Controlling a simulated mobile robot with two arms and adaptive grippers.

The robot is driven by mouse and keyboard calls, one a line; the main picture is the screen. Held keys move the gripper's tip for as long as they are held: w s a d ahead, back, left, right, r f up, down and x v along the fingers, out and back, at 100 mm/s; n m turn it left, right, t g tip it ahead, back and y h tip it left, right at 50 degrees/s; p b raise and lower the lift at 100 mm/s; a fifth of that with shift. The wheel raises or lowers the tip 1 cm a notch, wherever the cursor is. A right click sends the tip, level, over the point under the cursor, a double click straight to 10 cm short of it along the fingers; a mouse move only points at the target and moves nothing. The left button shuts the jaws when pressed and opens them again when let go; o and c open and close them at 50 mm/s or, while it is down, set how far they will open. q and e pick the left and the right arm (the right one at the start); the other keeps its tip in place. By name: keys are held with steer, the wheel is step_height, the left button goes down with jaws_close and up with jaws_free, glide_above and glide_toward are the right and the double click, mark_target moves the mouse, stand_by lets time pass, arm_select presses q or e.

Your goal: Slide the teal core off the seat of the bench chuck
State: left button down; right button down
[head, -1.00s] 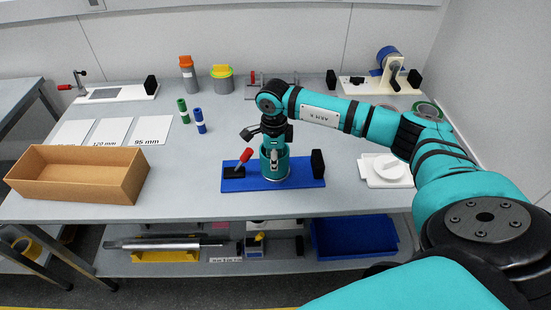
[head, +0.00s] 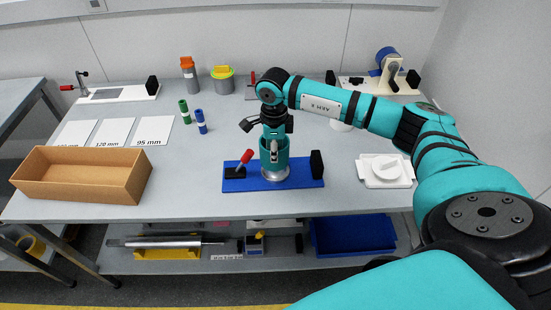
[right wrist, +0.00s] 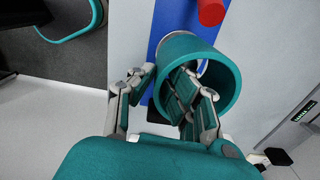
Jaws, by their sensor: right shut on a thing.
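The teal core (head: 274,163), an open tube, stands upright over the bench chuck (head: 305,181), whose base is a blue plate. The chuck's round silver seat (head: 275,174) shows just under the core. I cannot tell whether the core's lower end is fully clear of it. My right gripper (head: 273,147) comes down from above and is shut on the core's wall. In the right wrist view the gripper (right wrist: 163,88) has one finger inside the core (right wrist: 224,72) and one outside. My left gripper is not in view.
The chuck has a red-handled clamp (head: 246,157) at its left and a black block (head: 317,164) at its right. A cardboard box (head: 80,190) and labelled white cards (head: 114,133) lie left. A white dish (head: 385,170) stands right. Bare table lies between box and chuck.

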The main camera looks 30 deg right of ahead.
steer(key=shift+r+p, duration=1)
steer(key=shift+r, duration=0.85)
steer(key=shift+s+f, duration=0.1)
